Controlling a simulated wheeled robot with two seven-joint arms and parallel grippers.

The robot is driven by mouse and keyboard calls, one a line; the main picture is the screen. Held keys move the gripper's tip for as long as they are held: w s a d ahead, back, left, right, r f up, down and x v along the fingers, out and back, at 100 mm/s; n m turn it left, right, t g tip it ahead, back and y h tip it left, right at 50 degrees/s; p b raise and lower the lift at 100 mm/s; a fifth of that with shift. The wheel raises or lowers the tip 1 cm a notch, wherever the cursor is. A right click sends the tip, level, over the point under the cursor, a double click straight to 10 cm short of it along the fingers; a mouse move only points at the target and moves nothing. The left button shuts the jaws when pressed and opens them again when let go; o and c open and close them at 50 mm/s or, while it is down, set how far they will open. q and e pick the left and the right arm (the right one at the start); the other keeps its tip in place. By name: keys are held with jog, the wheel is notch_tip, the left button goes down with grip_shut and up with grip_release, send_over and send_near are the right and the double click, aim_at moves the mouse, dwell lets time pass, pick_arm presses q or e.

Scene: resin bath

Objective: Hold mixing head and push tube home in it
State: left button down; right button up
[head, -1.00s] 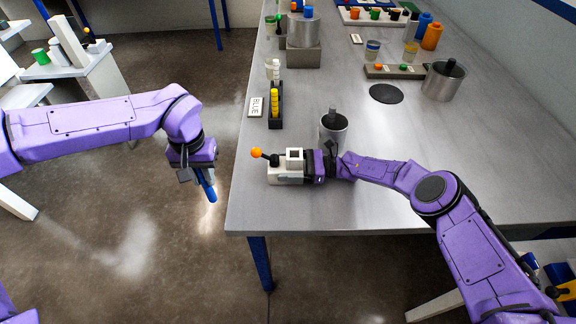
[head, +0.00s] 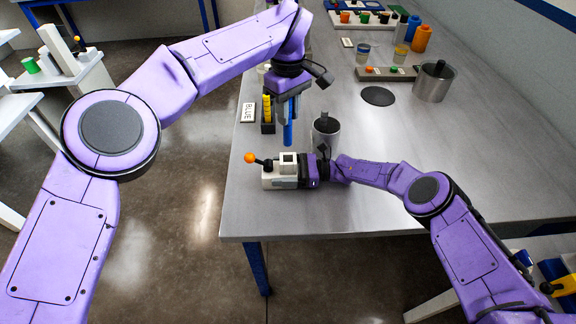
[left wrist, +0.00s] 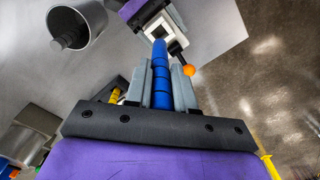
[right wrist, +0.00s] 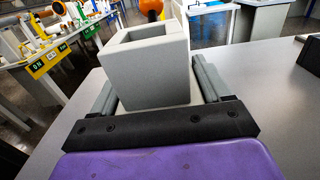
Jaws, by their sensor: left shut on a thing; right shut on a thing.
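The mixing head (head: 272,177) is a pale block with a square open socket (head: 288,158) on top and a lever with an orange ball. It sits on the table near its front left edge. My right gripper (head: 307,170) is shut on it; the right wrist view shows the square socket block (right wrist: 150,62) between the fingers. My left gripper (head: 288,108) is shut on a blue tube (head: 288,132), which hangs upright above the socket, apart from it in the head view. In the left wrist view the tube (left wrist: 161,75) points toward the square socket (left wrist: 158,28).
A metal cup (head: 326,132) with a dark rod stands just behind my right gripper. A larger pot (head: 434,83) stands back right. The table's right middle is clear.

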aim_at(288, 141)
pick_arm(q)
notch_tip(288, 141, down, 10)
jog(key=shift+r, duration=0.15)
jog(key=c, duration=1)
grip_release()
jog(key=shift+o, duration=0.2)
notch_tip(288, 141, up, 12)
pick_arm(e)
jog(key=o, duration=0.8)
